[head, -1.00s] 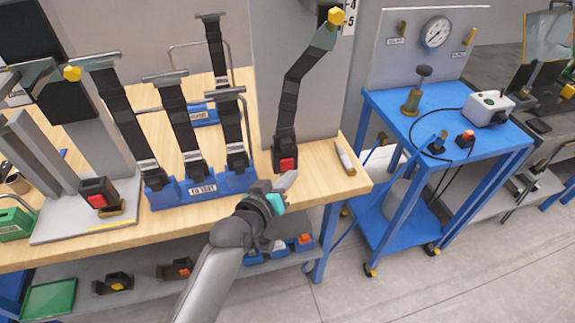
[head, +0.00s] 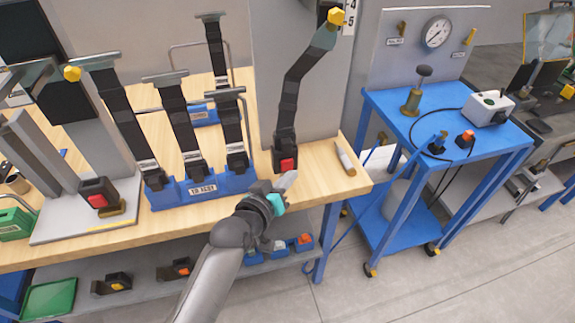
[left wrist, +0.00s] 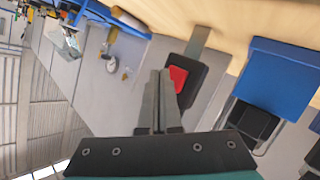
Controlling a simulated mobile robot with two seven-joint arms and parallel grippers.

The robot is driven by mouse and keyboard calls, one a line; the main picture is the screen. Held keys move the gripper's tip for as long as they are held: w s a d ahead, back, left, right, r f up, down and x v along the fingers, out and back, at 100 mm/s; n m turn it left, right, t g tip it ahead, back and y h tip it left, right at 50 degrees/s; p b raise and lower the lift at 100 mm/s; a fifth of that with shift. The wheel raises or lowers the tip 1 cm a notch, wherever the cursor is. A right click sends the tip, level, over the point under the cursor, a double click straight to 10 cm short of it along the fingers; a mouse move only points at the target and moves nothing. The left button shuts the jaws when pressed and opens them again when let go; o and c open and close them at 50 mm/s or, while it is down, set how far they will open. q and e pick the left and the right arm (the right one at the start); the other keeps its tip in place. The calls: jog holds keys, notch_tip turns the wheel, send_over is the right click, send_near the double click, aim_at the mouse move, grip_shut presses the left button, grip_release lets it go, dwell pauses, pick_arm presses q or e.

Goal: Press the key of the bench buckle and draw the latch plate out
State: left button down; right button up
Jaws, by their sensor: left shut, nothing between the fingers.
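A black buckle with a red key (head: 287,164) stands at the bench's front edge, against a grey panel. A black strap (head: 290,98) runs from it up to a yellow bolt. I cannot make out the latch plate. The buckle's red key also shows in the left wrist view (left wrist: 178,79), just right of my fingertips. My left gripper (head: 288,181) is shut and empty, just in front of and below the buckle. I cannot tell whether the fingertips touch it. My right gripper is in neither view.
A blue tray (head: 170,198) with several upright black straps stands left of the buckle. Another red-keyed buckle (head: 98,195) sits farther left on a grey plate. A blue cart (head: 400,121) stands beyond the bench's right end.

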pick_arm(q)
jog(key=shift+w, duration=0.15)
dwell(0.3)
jog(key=shift+w+a, duration=0.15)
jog(key=shift+w, duration=0.15)
jog(key=shift+w+a, duration=0.15)
jog(key=shift+w, duration=0.3)
dwell(0.9)
jog(key=shift+s, duration=0.1)
jog(key=shift+s+d+p, duration=0.3)
jog(key=shift+s+p, duration=0.35)
jog(key=shift+s, duration=0.15)
jog(key=s+p, duration=0.1)
jog(key=s+d+p, duration=0.1)
jog(key=s, duration=0.2)
jog(key=shift+s+d+p, duration=0.25)
jog(key=shift+s+p, duration=0.1)
jog(key=shift+p, duration=0.05)
